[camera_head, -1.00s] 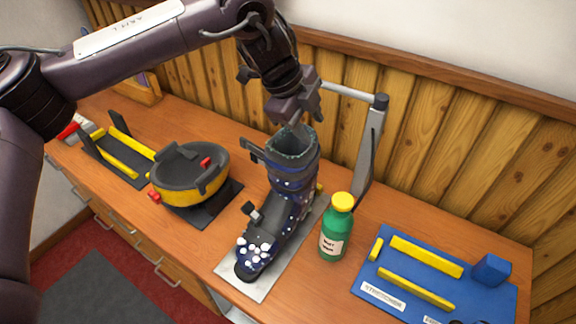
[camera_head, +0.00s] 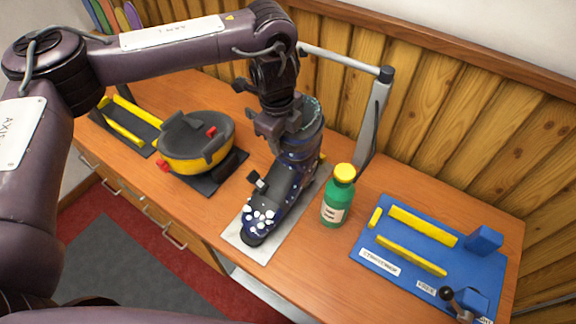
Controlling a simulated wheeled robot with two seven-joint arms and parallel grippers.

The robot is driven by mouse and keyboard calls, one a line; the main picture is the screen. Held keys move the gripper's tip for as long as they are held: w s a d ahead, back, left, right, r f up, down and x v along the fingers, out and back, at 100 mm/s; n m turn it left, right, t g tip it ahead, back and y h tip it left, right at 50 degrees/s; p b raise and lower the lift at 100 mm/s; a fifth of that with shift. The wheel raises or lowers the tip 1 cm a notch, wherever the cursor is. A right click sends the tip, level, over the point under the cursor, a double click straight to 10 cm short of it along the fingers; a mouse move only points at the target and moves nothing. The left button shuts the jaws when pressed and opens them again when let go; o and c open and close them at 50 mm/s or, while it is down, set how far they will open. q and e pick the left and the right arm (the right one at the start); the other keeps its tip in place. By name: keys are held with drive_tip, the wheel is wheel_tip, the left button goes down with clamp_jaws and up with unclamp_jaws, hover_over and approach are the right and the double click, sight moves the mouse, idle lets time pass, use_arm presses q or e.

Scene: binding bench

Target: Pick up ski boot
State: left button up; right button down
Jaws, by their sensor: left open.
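The ski boot (camera_head: 284,190) is dark blue with white dots on its toe. It stands upright on a light metal plate (camera_head: 240,237), toe toward the front of the bench. My left gripper (camera_head: 283,138) is open at the boot's upper shaft, on its left side, and hides part of the cuff. I cannot tell whether the fingers touch the boot or straddle its wall. My right gripper is not in view.
A green bottle with a yellow cap (camera_head: 338,197) stands close to the boot's right. A grey post (camera_head: 372,120) rises behind. A yellow-black round device (camera_head: 197,150) is at left, a blue fixture board (camera_head: 400,262) at right.

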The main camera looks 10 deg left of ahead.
use_arm(q)
drive_tip(key=shift+f, duration=0.3)
drive_tip(key=shift+c, duration=0.4)
clamp_jaws()
idle(0.7)
drive_tip(key=shift+w+r, duration=0.1)
